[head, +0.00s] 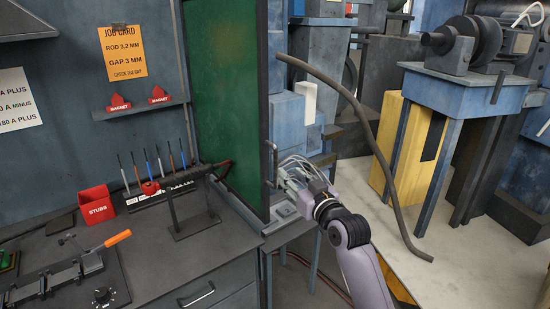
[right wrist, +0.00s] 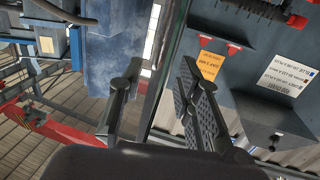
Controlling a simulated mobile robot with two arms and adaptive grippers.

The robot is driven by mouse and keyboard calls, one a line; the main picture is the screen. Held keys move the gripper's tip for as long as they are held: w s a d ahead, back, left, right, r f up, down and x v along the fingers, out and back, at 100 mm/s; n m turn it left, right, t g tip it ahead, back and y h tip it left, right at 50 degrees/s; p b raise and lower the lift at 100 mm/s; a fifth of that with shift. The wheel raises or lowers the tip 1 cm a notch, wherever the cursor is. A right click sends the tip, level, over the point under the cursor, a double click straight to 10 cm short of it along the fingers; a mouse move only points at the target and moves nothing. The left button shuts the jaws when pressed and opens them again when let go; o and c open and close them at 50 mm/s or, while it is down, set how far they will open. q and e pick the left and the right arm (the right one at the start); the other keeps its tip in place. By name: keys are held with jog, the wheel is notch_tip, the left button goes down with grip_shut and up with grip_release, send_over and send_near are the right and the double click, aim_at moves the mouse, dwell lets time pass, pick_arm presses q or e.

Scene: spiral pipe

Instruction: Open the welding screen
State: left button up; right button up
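The welding screen (head: 226,90) is a green panel in a dark frame, standing upright at the right end of the workbench in the head view. A thin handle (head: 271,160) is on its near right edge. My right gripper (head: 284,173) is just right of this edge, close to the handle. In the right wrist view the fingers of my right gripper (right wrist: 160,82) are spread apart, and the screen's dark edge (right wrist: 171,50) runs upright between them in the picture. I cannot tell whether a finger touches the handle. My left gripper is out of view.
The workbench (head: 140,262) carries a red stubs box (head: 96,204), a rod rack (head: 160,193) and a black stand (head: 188,205).

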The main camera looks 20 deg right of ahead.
aim_at(276, 161)
jog(key=w, duration=0.3)
jog(key=w+a+p, duration=0.1)
jog(key=w, duration=0.5)
jog(key=shift+a+p, duration=0.25)
jog(key=shift+p, duration=0.15)
jog(key=shift+w, duration=0.75)
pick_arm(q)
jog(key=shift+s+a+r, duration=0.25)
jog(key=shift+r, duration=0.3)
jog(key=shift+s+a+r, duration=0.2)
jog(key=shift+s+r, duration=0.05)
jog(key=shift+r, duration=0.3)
pick_arm(e)
jog(key=shift+c, duration=0.2)
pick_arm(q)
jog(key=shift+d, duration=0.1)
pick_arm(e)
grip_shut()
